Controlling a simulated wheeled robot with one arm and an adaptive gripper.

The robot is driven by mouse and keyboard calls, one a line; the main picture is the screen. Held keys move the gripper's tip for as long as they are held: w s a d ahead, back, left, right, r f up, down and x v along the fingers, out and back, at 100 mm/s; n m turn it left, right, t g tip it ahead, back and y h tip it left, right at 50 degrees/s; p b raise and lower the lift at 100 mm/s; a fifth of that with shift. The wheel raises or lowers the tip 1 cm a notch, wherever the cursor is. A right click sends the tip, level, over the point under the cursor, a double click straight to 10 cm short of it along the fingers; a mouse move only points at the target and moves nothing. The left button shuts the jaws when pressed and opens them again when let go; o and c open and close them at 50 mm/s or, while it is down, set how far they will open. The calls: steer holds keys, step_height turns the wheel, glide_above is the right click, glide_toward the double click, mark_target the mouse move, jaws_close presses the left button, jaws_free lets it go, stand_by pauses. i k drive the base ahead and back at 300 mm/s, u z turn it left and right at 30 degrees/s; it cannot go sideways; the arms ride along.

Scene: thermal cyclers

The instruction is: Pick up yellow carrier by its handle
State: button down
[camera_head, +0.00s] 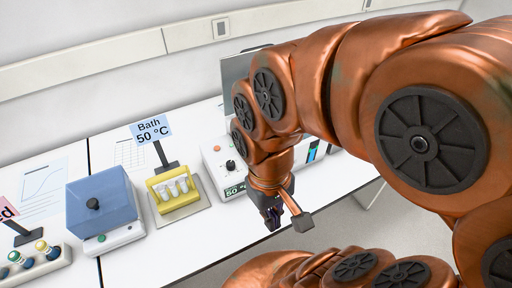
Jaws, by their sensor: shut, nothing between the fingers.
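The yellow carrier (162,184) holds several white tubes and has a raised yellow handle bar. It stands on a beige-grey plate (196,211) on the white bench, left of the middle in the head view. My gripper (271,219) is shut and empty. It hangs at the end of my copper arm, to the right of the carrier and apart from it, near the bench's front edge. My arm hides part of the bench behind the gripper.
A blue-lidded box (100,203) stands left of the carrier. A white control unit (219,157) is close on its right. A "Bath 50 °C" sign (151,130) rises behind it. A tube rack (36,262) is far left. Bare bench (185,247) lies in front.

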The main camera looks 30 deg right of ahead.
mark_target(172, 198)
steer(key=u, duration=2.8)
steer(key=i, duration=1.75)
steer(key=z, duration=3.2)
